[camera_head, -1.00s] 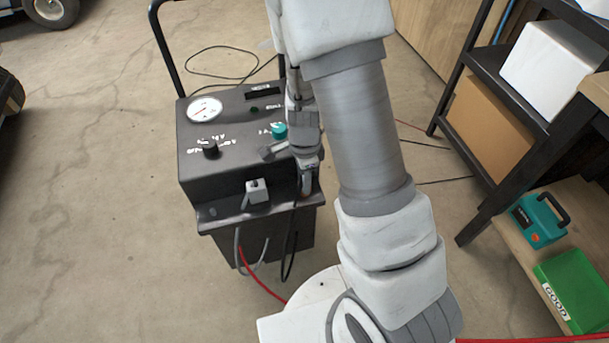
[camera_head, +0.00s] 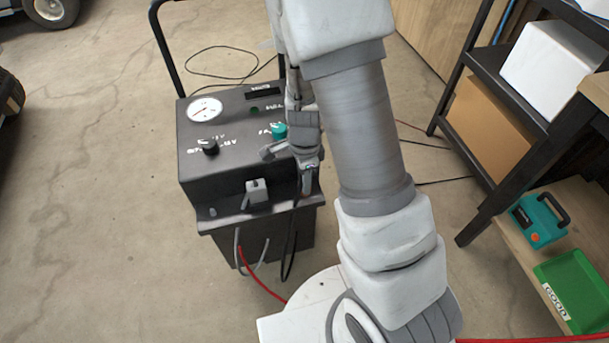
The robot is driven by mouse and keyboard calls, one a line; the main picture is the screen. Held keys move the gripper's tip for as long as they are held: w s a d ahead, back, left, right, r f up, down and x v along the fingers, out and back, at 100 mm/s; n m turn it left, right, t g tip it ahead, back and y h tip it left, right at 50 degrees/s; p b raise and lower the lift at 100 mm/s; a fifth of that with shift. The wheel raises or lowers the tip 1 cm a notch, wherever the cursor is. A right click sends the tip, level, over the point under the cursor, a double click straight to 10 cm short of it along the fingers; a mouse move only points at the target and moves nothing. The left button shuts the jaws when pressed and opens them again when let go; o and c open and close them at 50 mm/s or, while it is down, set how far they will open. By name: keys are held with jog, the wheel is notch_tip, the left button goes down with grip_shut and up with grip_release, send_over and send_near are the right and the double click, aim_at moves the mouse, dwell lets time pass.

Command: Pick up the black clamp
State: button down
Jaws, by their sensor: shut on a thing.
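My gripper (camera_head: 308,176) points down at the front right edge of the black charger cart (camera_head: 222,165). It is shut on the black clamp, which is small and mostly hidden by the fingers. A black cable (camera_head: 293,233) hangs in a loop below the gripper in front of the cart. A grey clamp (camera_head: 257,191) sits on the cart's front ledge, left of my gripper and apart from it.
The cart top carries a round gauge (camera_head: 205,109), a black knob (camera_head: 209,146) and a teal knob (camera_head: 279,131) close to my wrist. A red cable (camera_head: 258,280) runs to the floor. A dark shelf (camera_head: 480,105) stands at the right. Floor left of the cart is clear.

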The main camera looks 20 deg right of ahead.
jog(key=shift+r, duration=0.1)
jog(key=shift+r+p, duration=0.35)
jog(key=shift+r, duration=0.15)
notch_tip(320, 180, up, 4)
jog(key=shift+f+p, duration=0.1)
jog(key=shift+p, duration=1)
jog(key=s+d+r+p, duration=0.2)
jog(key=s+d+r, duration=0.4)
jog(key=d, duration=0.4)
jog(key=shift+w+p, duration=0.1)
jog(key=shift+p, duration=0.25)
